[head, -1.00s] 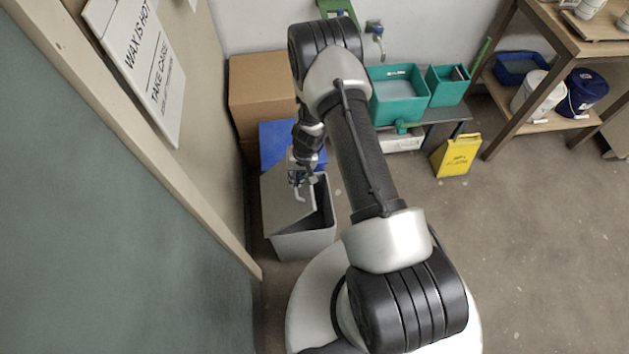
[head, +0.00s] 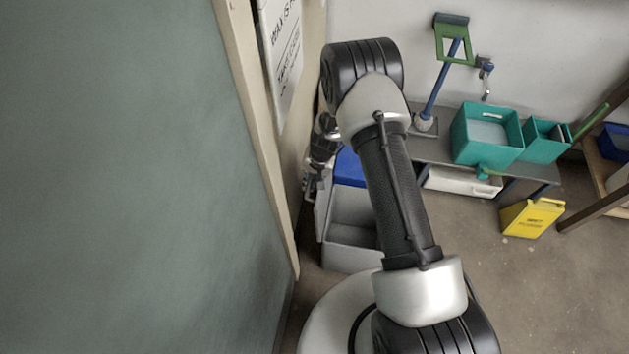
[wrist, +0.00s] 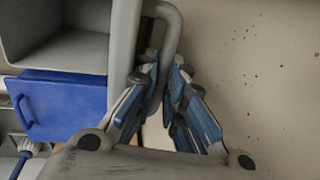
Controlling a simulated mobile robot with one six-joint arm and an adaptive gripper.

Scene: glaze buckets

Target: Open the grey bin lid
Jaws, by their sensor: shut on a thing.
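The grey bin (head: 350,235) stands on the floor behind my arm in the head view, and its inside shows. Its grey lid (head: 321,208) is swung up and stands steeply on the bin's left side, near the wall. In the wrist view the lid (wrist: 124,50) shows edge-on, with the open bin (wrist: 60,55) to its left. My gripper (wrist: 164,95) is shut on the lid's grey handle (wrist: 172,30), a bent bar. In the head view my gripper (head: 310,185) is at the lid, partly hidden by my arm.
A bin with a blue lid (head: 349,167) stands just behind the grey bin; the lid also shows in the wrist view (wrist: 65,105). A wall with a sign (head: 283,50) is close on the left. A yellow floor sign (head: 532,217) stands right, with open floor before it.

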